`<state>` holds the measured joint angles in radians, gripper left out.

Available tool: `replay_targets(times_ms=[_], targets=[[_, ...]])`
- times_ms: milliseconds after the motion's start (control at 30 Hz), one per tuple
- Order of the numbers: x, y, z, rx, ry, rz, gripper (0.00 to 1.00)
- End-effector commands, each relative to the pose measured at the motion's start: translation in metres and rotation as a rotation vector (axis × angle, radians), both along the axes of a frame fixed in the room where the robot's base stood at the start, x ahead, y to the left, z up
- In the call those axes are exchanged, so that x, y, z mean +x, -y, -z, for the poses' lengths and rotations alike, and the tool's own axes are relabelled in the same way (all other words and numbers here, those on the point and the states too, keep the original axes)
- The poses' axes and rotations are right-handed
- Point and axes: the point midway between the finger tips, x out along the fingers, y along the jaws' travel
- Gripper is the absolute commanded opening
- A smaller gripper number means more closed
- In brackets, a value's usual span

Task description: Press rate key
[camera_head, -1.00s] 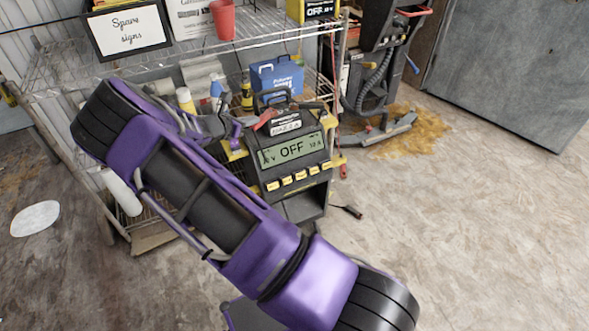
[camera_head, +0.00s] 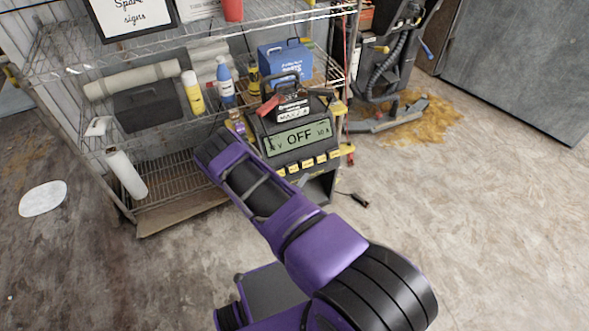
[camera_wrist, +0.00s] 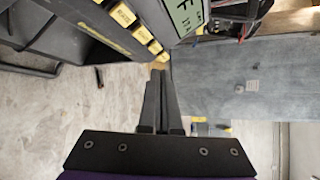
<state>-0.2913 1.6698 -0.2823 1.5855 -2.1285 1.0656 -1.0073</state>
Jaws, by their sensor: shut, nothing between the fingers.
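In the wrist view, the yellow keys (camera_wrist: 141,34) run diagonally at upper left, beside part of the display (camera_wrist: 183,14). My gripper (camera_wrist: 160,72) is shut and empty, its tips pointing close to the lower end of the key row. I cannot tell whether they touch. In the head view my arm hides the gripper and the leftmost keys.
A wire shelf (camera_head: 165,137) at left holds a yellow bottle (camera_head: 193,93), a blue bottle (camera_head: 225,82) and a blue box (camera_head: 285,63). A black machine with a hose (camera_head: 395,60) stands behind on a yellow stain. The floor at right is clear.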

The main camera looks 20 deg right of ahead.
Motion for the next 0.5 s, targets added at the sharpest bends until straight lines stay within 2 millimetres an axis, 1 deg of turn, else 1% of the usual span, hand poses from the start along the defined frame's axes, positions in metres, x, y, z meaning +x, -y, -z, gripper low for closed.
replay_targets(times_ms=[133,233,500], targets=[[0.005,0.000,0.005,0.001,0.003,0.001,0.00],[0.013,0.000,0.012,0.002,0.004,0.003,0.00],[0.046,-0.001,0.034,0.002,0.005,0.003,0.00]])
